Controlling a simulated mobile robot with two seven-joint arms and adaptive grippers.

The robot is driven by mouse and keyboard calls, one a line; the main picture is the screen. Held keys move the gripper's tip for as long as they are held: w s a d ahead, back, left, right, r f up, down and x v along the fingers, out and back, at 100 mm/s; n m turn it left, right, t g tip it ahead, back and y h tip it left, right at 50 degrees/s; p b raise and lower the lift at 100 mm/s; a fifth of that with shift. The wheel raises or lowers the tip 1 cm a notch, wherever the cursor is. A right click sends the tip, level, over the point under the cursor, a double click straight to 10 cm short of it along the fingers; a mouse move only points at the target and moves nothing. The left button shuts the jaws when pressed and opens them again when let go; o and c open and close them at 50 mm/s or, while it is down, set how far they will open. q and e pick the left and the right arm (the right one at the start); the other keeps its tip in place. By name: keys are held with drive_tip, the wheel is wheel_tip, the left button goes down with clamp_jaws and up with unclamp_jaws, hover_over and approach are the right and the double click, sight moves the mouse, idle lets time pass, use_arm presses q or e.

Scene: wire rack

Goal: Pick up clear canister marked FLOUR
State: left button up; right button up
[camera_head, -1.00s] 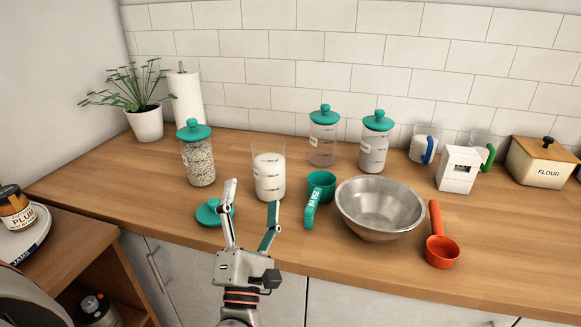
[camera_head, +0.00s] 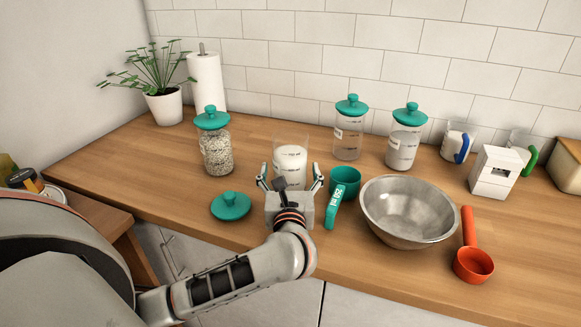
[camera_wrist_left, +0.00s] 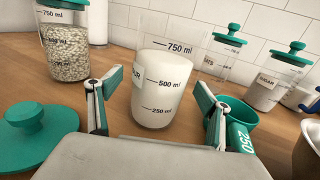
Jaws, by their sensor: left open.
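The clear canister (camera_head: 291,160) stands upright and lidless on the wooden counter, filled with white powder to a little above its 500 ml mark. In the left wrist view the canister (camera_wrist_left: 158,92) stands between and just beyond the fingers; a label ending in "UR" shows at its left side. My left gripper (camera_head: 290,178) is open, with a finger on either side of the canister's near part. It also shows in the left wrist view (camera_wrist_left: 152,105), with space at both sides of the canister. My right gripper is not in view.
A green lid (camera_head: 231,206) lies left of the gripper. A green measuring cup (camera_head: 344,183) stands close on the right, beside a steel bowl (camera_head: 409,212). Two lidded jars (camera_head: 349,133) (camera_head: 404,142) stand behind right.

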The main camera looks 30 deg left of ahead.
use_arm(q)
drive_tip(key=shift+x, duration=1.3)
drive_tip(key=c, duration=1.6)
drive_tip(key=shift+r, duration=0.2)
drive_tip(key=shift+r+p, duration=1.6)
drive_tip(key=shift+r, duration=8.2)
